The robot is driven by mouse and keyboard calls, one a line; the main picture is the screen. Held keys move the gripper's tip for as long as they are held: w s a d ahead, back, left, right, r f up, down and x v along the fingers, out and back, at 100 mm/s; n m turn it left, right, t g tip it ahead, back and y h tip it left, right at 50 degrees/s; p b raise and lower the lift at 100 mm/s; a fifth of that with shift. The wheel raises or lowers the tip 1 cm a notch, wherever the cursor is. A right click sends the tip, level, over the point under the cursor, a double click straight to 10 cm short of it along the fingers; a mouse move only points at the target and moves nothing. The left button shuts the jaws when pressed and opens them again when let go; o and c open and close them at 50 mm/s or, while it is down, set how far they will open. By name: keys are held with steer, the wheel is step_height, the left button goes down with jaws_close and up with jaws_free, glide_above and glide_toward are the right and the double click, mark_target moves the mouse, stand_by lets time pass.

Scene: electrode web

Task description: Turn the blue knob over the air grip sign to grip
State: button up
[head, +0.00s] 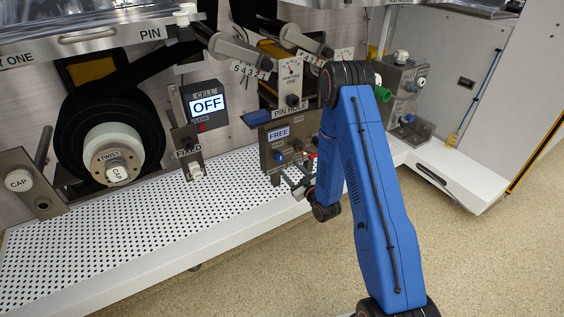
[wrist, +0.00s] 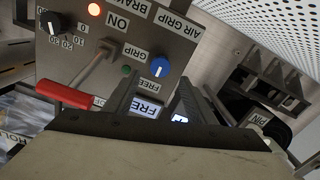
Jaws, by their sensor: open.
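The blue knob (wrist: 159,67) with a white pointer mark sits on a grey panel, between the GRIP (wrist: 135,52) and FREE (wrist: 139,85) labels in the wrist view, which looks inverted. The AIR GRIP sign (wrist: 177,21) is beside it. A lit display (wrist: 147,108) reads FREE. In the head view the knob (head: 279,157) is small, below the FREE display (head: 278,133). My gripper (wrist: 160,78) is open and empty, its fingers reaching toward the panel with the knob between and just past the tips. Contact cannot be told. In the head view my gripper (head: 297,180) is partly hidden.
The perforated white shelf (head: 150,222) lies below. A CELL display (head: 207,104) reads OFF to the left.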

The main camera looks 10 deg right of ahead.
mark_target(281, 160)
steer(key=x, duration=0.8)
steer(key=shift+f, duration=0.1)
steer(key=shift+c, duration=0.3)
steer(key=shift+s, duration=0.1)
steer(key=c, duration=1)
